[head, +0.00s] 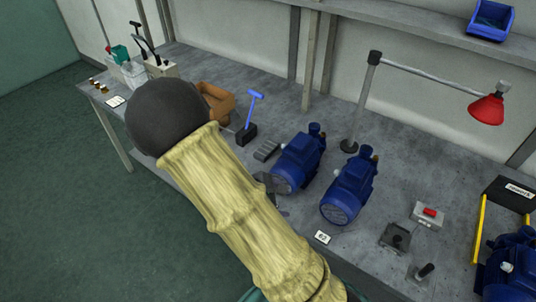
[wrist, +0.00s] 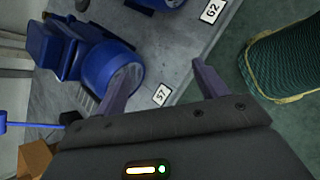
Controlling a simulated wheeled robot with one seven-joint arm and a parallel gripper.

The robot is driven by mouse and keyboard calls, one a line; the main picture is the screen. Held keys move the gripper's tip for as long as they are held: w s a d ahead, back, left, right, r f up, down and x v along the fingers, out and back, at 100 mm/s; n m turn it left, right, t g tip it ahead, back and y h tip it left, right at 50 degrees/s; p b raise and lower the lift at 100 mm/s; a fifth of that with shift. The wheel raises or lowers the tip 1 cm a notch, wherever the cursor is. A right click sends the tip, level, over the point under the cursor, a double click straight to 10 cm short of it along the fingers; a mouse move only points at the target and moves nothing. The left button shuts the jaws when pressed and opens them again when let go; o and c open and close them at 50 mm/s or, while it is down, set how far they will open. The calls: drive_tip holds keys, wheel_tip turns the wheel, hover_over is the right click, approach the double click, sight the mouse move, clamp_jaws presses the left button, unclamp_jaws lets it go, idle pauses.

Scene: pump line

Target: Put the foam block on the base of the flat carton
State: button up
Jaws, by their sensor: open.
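I cannot make out a foam block or a flat carton in either view; my arm hides part of the bench in the head view. My gripper (wrist: 160,86) is open in the wrist view, with nothing between its two fingers. It is near the bench edge by the "S7" label (wrist: 161,95), close to a blue pump motor (wrist: 112,72). In the head view my gripper is mostly hidden behind my arm.
Two blue pump motors (head: 297,163) (head: 348,188) stand mid-bench (head: 290,105). A brown open box (head: 216,102) and a blue-handled tool (head: 249,118) are behind my arm. A red lamp (head: 487,108) overhangs the right. A red-button box (head: 428,214) and another pump (head: 512,262) stand right.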

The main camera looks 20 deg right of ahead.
drive_tip(key=s+a+r+m+t+y+b, duration=0.1)
drive_tip(key=s+a+r+m+y+b, duration=0.3)
drive_tip(key=m+y, duration=0.4)
drive_tip(key=s+a+m+b, duration=0.1)
drive_tip(key=s+m+b, duration=0.1)
drive_tip(key=m, duration=0.4)
drive_tip(key=shift+s+a+r, duration=0.3)
drive_tip(key=shift+a, duration=0.1)
